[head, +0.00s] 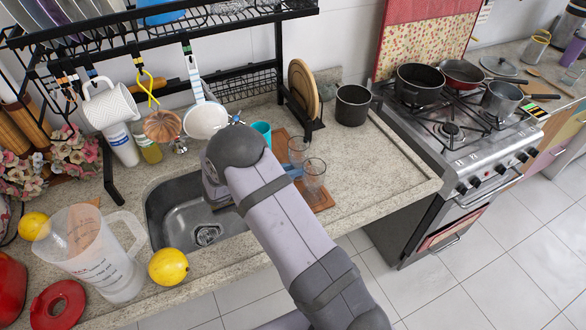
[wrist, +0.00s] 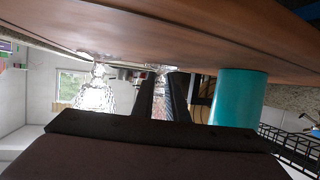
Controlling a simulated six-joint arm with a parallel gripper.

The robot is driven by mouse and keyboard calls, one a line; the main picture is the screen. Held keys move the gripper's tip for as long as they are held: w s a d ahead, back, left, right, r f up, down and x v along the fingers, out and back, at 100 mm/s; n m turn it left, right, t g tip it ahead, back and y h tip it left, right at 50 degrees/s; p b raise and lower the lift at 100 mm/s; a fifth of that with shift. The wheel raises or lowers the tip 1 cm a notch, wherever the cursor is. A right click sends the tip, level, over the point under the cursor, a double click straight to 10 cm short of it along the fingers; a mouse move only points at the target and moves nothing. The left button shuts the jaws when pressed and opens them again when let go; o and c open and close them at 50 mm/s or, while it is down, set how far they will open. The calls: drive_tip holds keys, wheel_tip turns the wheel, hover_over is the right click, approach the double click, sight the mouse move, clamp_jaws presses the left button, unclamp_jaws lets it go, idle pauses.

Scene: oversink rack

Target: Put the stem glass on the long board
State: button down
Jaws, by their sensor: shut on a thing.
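The long board (head: 322,201) is a brown wooden slab on the counter right of the sink. It fills the top of the tilted wrist view (wrist: 190,38). Two clear glasses stand close together there, a front one (head: 314,172) and a back one (head: 298,150). My gripper (wrist: 162,95) is low beside the board, its dark fingers shut on clear glass, which I take as the stem glass (wrist: 161,72). Another bright clear glass (wrist: 95,93) stands left in the wrist view. My arm hides most of the gripper in the head view, and the held glass's base contact is unclear.
A teal cup (wrist: 238,98) stands close beside the gripper, also seen in the head view (head: 262,131). The sink (head: 172,205) lies left of my arm. The counter to the right (head: 385,160) is clear.

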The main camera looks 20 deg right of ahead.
drive_tip(key=shift+f, duration=0.2)
drive_tip(key=c, duration=1.7)
unclamp_jaws()
drive_tip(key=shift+c, duration=0.2)
drive_tip(key=shift+r, duration=0.15)
drive_tip(key=shift+r, duration=0.15)
drive_tip(key=shift+a, duration=0.3)
drive_tip(key=b+v, duration=0.3)
drive_tip(key=v, duration=0.8)
drive_tip(key=shift+s+a+r+b, duration=0.15)
drive_tip(key=shift+b, duration=0.25)
